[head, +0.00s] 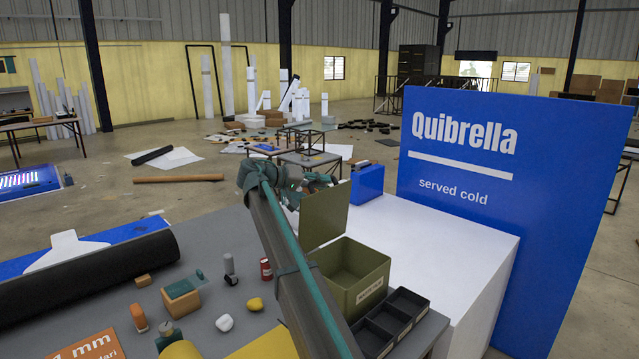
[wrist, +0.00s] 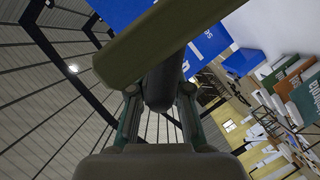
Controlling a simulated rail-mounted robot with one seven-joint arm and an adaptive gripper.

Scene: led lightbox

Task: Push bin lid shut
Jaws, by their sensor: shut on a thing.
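The olive green bin (head: 365,285) stands on the grey table with its top open. A pale label is on its front. Its lid (head: 324,216) stands up at the bin's far left edge. In the wrist view an olive panel, which looks like the lid (wrist: 150,40), crosses slantwise before the fingertips. My gripper (head: 316,182) is at the lid's upper edge, partly hidden behind my arm. In the wrist view my gripper (wrist: 160,95) is shut on a dark rounded thing (wrist: 160,88), partly covered by the panel. I cannot tell whether the gripper touches the lid.
Black trays (head: 392,322) stand right of the bin. A white block (head: 450,240) and a blue sign panel (head: 480,170) are behind it. A red can (head: 266,269), a yellow lump (head: 255,304) and a black roll (head: 90,275) lie to the left.

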